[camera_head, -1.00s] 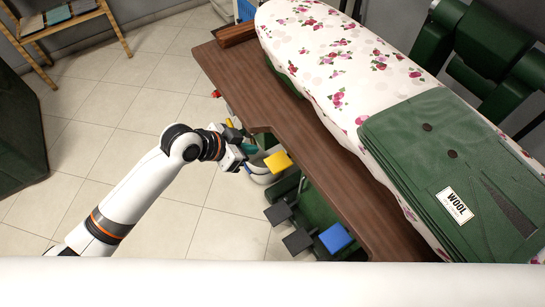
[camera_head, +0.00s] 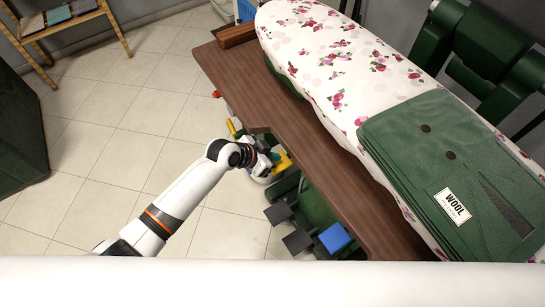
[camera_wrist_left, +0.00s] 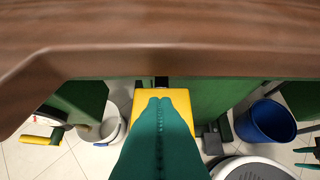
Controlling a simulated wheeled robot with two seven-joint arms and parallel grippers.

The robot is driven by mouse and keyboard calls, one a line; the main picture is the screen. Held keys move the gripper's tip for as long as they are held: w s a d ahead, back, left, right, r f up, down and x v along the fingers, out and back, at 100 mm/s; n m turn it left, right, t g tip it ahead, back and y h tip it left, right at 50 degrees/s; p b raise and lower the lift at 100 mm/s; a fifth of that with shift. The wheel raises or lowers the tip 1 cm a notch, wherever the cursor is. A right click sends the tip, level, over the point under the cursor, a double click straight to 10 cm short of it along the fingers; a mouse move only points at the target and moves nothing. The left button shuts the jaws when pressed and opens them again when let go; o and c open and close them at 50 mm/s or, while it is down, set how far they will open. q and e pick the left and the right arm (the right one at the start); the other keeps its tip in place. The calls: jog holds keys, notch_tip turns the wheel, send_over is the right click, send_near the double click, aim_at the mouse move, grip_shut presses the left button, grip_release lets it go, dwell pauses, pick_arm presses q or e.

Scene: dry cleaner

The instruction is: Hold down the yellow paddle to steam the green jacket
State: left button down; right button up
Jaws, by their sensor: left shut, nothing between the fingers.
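The yellow paddle (camera_head: 284,161) sits below the edge of the brown board, partly covered by my left gripper (camera_head: 272,161). In the left wrist view the shut teal fingers (camera_wrist_left: 160,101) lie over the yellow paddle (camera_wrist_left: 180,98), whose top and sides show around them. I cannot tell whether they touch it or whether it is pressed down. The green jacket (camera_head: 400,165) lies folded on the flowered padded board, with a white WOOL tag (camera_head: 453,204). No steam shows. My right gripper is in no view.
The brown board edge (camera_wrist_left: 160,40) overhangs close above the paddle. Black pedals (camera_head: 297,240) and a blue pedal (camera_head: 335,238) are beside it. A white bucket (camera_wrist_left: 108,128) and a blue bin (camera_wrist_left: 266,122) stand below.

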pick_arm(q)
jog(key=shift+f, duration=0.55)
jog(key=shift+a+f+b, duration=0.1)
jog(key=shift+f+b, duration=0.1)
jog(key=shift+b, duration=0.1)
jog(key=f+h+b, duration=0.1)
jog(key=b, duration=0.2)
jog(key=f+t+h+b, duration=0.1)
jog(key=b, duration=0.3)
jog(key=f+t+h+b, duration=0.1)
jog(key=b, duration=0.3)
jog(key=shift+s+a+f, duration=0.2)
jog(key=shift+s+a, duration=0.05)
jog(key=shift+r, duration=0.35)
dwell(2.0)
